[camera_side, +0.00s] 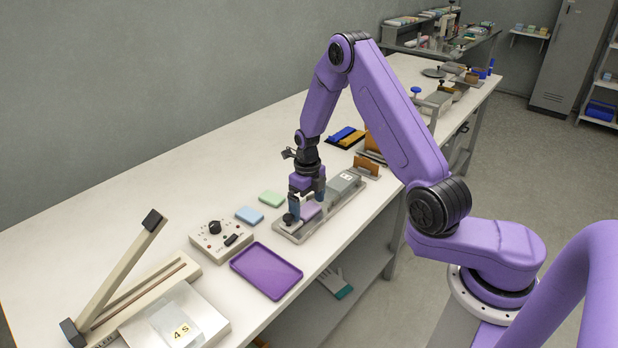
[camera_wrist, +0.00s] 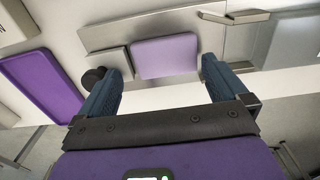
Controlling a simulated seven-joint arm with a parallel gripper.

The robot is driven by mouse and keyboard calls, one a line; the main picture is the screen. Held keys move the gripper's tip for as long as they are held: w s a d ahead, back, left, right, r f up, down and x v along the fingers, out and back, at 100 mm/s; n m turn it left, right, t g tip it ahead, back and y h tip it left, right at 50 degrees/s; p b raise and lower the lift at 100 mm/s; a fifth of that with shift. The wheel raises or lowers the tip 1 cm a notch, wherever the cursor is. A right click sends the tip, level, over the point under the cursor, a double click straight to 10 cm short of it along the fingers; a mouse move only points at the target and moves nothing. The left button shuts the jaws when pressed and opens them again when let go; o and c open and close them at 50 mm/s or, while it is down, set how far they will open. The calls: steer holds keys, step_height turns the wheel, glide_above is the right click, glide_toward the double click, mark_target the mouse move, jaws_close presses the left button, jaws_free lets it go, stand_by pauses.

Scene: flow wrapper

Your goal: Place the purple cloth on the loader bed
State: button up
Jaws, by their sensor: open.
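The purple cloth (camera_wrist: 166,57) is a folded light-purple pad lying flat on the bed of the metal loader (camera_wrist: 105,35). In the side view the cloth (camera_side: 311,211) shows below my gripper (camera_side: 307,205), on the loader (camera_side: 293,234). In the wrist view my gripper (camera_wrist: 160,75) is open, with one blue finger on each side of the cloth and a gap on both sides. Part of the cloth is hidden by the fingers in the side view.
A purple tray (camera_side: 266,270), a control box (camera_side: 221,241), a blue cloth (camera_side: 249,214) and a green cloth (camera_side: 272,199) lie nearby. A sealer with a raised lever (camera_side: 120,275) stands at the front left. The back left of the table is clear.

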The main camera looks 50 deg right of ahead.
mark_target(309, 209)
step_height(309, 209, up, 11)
steer(key=s+a+r+n, duration=0.2)
steer(key=a+r+n, duration=0.4)
steer(key=n, duration=0.5)
steer(key=s+a+r+n, duration=0.1)
steer(key=s+a+n, duration=0.65)
steer(key=n, duration=0.55)
steer(key=s+d+r+n, duration=0.2)
steer(key=s+n, duration=2)
steer(key=n, duration=0.2)
steer(key=shift+d+r+n, duration=0.15)
steer(key=shift+n, duration=0.15)
